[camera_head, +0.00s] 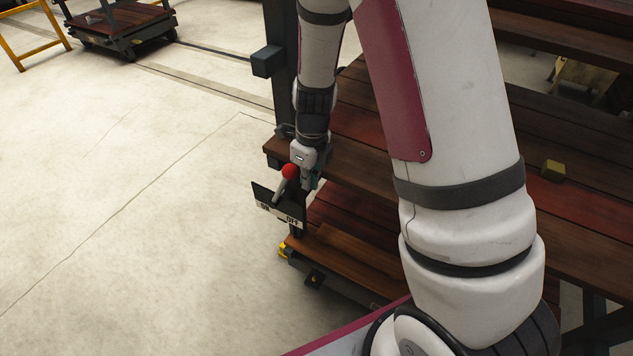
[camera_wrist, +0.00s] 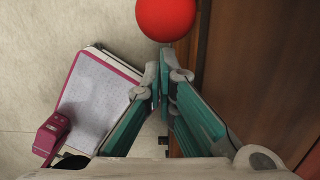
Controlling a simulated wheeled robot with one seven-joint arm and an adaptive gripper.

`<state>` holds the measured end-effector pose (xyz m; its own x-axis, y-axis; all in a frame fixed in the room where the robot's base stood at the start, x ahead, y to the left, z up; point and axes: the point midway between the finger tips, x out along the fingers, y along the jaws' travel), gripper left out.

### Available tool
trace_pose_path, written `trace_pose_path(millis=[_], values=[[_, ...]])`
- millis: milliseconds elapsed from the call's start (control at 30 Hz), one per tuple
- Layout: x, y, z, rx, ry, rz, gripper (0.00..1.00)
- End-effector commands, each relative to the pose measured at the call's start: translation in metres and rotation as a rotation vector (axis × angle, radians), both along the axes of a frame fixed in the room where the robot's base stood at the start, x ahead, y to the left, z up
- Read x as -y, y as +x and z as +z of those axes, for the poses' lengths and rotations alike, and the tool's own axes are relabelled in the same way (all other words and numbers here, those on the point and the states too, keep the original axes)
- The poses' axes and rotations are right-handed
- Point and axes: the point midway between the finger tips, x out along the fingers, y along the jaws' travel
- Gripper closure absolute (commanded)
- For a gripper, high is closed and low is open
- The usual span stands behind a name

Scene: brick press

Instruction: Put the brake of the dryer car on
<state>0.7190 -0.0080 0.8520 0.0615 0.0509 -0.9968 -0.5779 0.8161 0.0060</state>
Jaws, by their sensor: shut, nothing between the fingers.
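The brake lever has a red ball knob (camera_head: 289,171) on a grey shaft (camera_head: 280,191). It rises from a black plate (camera_head: 278,208) with white labels at the corner of the dryer car (camera_head: 345,245). The right label appears to read OFF; the left one is hard to read. The shaft leans up and to the right. My gripper (camera_head: 305,183) is beside the knob, on its right. In the wrist view the green fingers (camera_wrist: 164,88) meet at their tips, empty. The red knob (camera_wrist: 166,18) is just beyond the tips; contact cannot be told.
Dark wooden shelves (camera_head: 545,205) of the car lie right of my gripper, with a dark post (camera_head: 283,90) behind it. A small yellow block (camera_head: 552,170) rests on a shelf. Another wood-decked car (camera_head: 125,18) and a yellow frame (camera_head: 30,35) stand far left. The pale floor (camera_head: 130,190) at left is clear.

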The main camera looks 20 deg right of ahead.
Motion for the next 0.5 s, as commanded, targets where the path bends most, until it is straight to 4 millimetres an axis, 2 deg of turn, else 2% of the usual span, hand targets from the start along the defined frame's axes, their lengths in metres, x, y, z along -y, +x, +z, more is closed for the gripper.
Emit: trace_pose_path(millis=[133,500], values=[[-0.0042,0.0059,0.0034,0.001,-0.001,0.0,1.0],[-0.0049,0.0068,0.0039,-0.002,-0.001,0.0,1.0]])
